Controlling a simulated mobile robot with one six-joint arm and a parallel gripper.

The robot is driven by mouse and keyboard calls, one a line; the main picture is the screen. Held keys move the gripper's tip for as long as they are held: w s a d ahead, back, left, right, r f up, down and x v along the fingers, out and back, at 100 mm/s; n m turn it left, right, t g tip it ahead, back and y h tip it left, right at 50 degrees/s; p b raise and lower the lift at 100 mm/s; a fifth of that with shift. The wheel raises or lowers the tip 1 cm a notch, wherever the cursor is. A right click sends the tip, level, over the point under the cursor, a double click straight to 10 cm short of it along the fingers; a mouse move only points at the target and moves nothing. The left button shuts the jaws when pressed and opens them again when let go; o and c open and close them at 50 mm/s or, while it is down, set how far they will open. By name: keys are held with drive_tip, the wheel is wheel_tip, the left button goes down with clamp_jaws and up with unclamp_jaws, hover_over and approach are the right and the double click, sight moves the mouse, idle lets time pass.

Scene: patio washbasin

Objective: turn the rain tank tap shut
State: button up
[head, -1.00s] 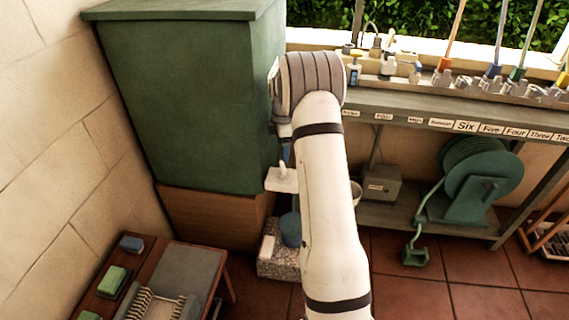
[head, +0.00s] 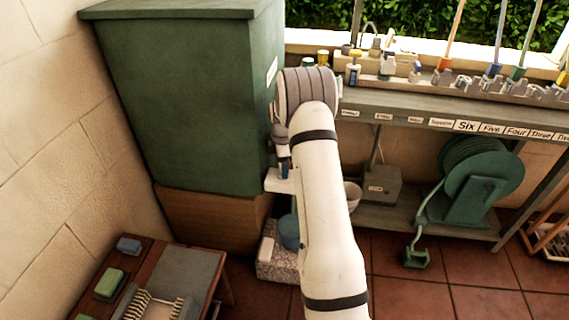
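The rain tank seems to be the large green box (head: 180,100) on a brown wooden base (head: 205,215), at the left in the head view. Its tap cannot be made out; my arm covers the area beside the tank's right side. My wrist (head: 307,92) is close to that right side, and its dark lower end (head: 281,137) points down. My gripper's fingers cannot be made out there. A white plate-like piece (head: 279,181) shows just below the wrist; I cannot tell what it belongs to.
A blue bucket (head: 289,232) and a speckled block (head: 274,262) are below the wrist. A grey workbench (head: 400,108) with labels and tools runs right, with a green hose reel (head: 480,190) under it. A low brown table (head: 190,270) stands front left. The tiled floor (head: 480,295) is clear front right.

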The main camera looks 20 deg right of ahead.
drive_tip(key=c, duration=0.9)
drive_tip(key=shift+m+p, duration=0.45)
drive_tip(key=shift+m, duration=0.75)
drive_tip(key=shift+s+f+m, duration=0.1)
drive_tip(key=shift+m, duration=1)
drive_tip(key=o, duration=1)
drive_tip(key=shift+r, duration=0.45)
wheel_tip(320, 180, up, 7)
drive_tip(key=shift+p, duration=0.75)
